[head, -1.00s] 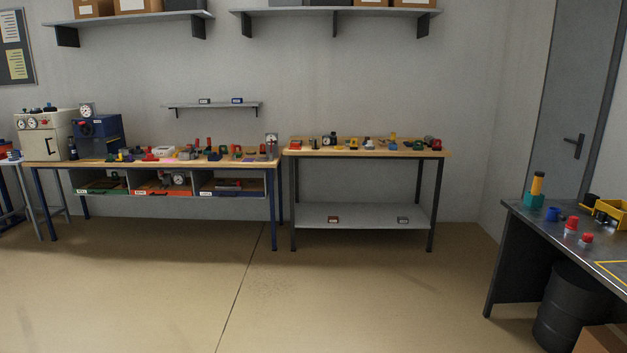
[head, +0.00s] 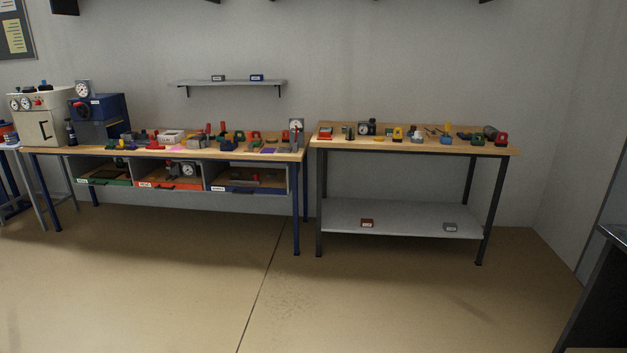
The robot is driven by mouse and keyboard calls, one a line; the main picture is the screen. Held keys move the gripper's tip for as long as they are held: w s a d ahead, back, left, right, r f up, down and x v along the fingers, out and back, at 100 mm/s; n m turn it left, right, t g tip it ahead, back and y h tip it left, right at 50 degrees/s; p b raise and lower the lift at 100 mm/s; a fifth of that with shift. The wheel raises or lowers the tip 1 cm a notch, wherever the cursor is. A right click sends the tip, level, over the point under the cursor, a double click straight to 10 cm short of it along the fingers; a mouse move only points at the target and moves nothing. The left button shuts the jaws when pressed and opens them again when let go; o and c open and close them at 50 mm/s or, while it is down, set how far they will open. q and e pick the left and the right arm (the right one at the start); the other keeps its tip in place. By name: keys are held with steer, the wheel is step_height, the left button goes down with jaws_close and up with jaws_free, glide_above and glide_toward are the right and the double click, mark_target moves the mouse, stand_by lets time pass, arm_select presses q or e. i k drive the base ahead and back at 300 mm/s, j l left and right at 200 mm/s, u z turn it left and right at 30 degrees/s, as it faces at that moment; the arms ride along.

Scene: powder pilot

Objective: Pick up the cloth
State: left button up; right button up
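No cloth can be made out with certainty. A small flat pink patch (head: 177,149) lies near the front edge of the left workbench (head: 215,154), and a flat purple patch (head: 268,150) lies further right on the same top. Both are too small to tell whether either is cloth. Neither of my grippers is in view.
A second wooden-topped bench (head: 420,145) with several small items stands to the right, with a grey lower shelf (head: 400,218). Open drawers (head: 170,177) sit under the left bench. A dark table (head: 600,290) edges in at the right. The floor (head: 200,290) ahead is clear.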

mark_target(323, 135)
steer(key=i, duration=1.9)
steer(key=i+z, duration=0.1)
steer(key=i, duration=0.35)
steer(key=i+j+z, duration=0.1)
steer(key=i, duration=0.4)
steer(key=i+j+z, duration=0.1)
steer(key=i, duration=0.35)
steer(key=i+j+z, duration=0.1)
steer(key=i, duration=0.35)
